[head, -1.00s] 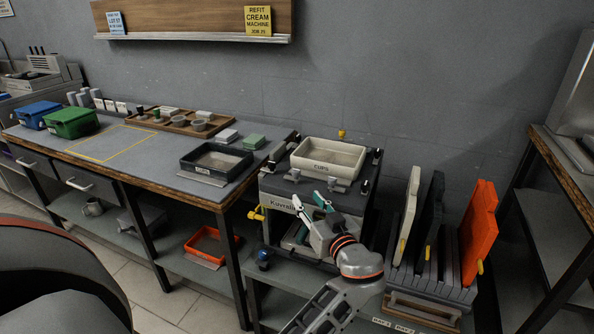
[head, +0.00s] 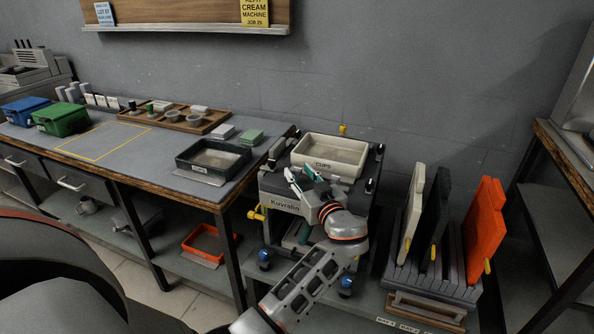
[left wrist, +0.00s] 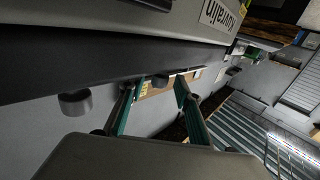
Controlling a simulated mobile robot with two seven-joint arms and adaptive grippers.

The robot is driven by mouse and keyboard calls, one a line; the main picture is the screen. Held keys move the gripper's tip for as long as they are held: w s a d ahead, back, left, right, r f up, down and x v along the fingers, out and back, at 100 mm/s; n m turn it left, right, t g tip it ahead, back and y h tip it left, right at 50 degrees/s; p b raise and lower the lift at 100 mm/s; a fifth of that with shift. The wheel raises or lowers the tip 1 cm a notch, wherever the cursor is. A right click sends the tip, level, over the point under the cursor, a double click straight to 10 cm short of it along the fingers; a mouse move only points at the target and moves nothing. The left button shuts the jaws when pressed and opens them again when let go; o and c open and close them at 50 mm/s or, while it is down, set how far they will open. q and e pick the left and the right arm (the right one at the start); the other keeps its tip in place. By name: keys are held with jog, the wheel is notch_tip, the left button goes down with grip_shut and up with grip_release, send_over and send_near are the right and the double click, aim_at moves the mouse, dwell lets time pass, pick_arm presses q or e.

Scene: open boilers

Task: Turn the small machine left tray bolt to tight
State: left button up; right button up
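My left gripper (head: 303,178) is in front of the tray at the machine's upper front edge, fingers apart and empty. It hides part of that edge, so I cannot pick out the left tray bolt in the head view. In the left wrist view, the open fingers (left wrist: 152,95) are close to the machine's dark edge. Two dark round knobs (left wrist: 75,102) (left wrist: 158,81) stick out there; I cannot tell which is the bolt. My right gripper is out of view.
A workbench (head: 125,150) with a dark tray (head: 213,158), blue and green bins (head: 62,120) stands left. A rack (head: 432,275) with upright boards, one orange (head: 482,235), is close on the right. The wall is behind the machine.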

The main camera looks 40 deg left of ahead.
pick_arm(q)
jog(key=shift+x, duration=0.9)
grip_shut()
